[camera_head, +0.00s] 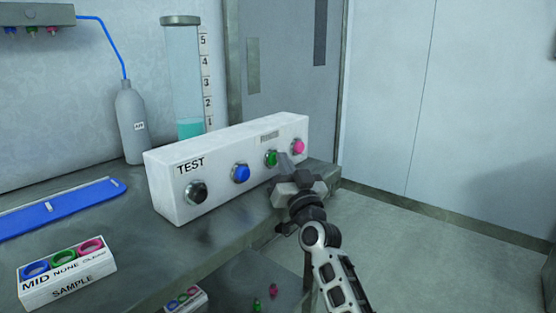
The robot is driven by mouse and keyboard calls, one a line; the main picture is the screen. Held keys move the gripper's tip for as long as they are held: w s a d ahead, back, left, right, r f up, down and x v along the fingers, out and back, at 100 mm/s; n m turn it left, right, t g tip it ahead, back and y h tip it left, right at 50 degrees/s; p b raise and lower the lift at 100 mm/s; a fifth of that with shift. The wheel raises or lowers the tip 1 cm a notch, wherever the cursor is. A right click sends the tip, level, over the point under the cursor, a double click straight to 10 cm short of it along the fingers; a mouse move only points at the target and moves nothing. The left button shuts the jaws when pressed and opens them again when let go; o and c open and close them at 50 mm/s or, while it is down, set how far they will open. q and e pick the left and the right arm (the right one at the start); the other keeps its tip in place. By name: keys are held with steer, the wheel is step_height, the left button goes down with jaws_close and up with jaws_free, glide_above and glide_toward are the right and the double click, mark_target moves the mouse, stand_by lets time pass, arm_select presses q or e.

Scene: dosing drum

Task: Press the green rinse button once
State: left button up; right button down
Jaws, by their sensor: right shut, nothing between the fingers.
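A white control box (222,176) marked TEST stands on the dark bench. Its front has a black button (196,192), a blue button (240,173), a green button (271,158) and a pink button (298,147). My right gripper (284,160) is shut and empty, with its tip right at the green button's right side. I cannot tell whether it touches the button. My left gripper is not in view.
A clear cylinder (183,80) with teal liquid and a number scale stands behind the box. A grey bottle (130,125) with a blue tube is at the left. A blue tray (60,208) and a SAMPLE block (66,278) with coloured rings lie on the bench (150,250).

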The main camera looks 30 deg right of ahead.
steer(key=shift+w+a+f, duration=0.1)
steer(key=shift+a+f, duration=0.15)
steer(key=shift+f, duration=0.55)
steer(key=shift+s+d+f, duration=0.15)
steer(key=shift+s+d, duration=0.15)
steer(key=shift+s, duration=0.4)
steer(key=shift+d, duration=0.1)
steer(key=shift+s, duration=0.15)
steer(key=shift+s+d+p, duration=0.3)
steer(key=shift+s+d, duration=0.1)
steer(key=shift+s, duration=0.3)
steer(key=shift+s+d+p, duration=0.25)
steer(key=shift+s+d, duration=0.1)
steer(key=shift+s, duration=0.3)
steer(key=shift+s+d+r, duration=0.15)
steer(key=shift+s, duration=0.3)
steer(key=shift+s+d+r, duration=0.1)
steer(key=shift+s+d, duration=0.05)
steer(key=shift+s, duration=0.25)
steer(key=shift+r, duration=0.1)
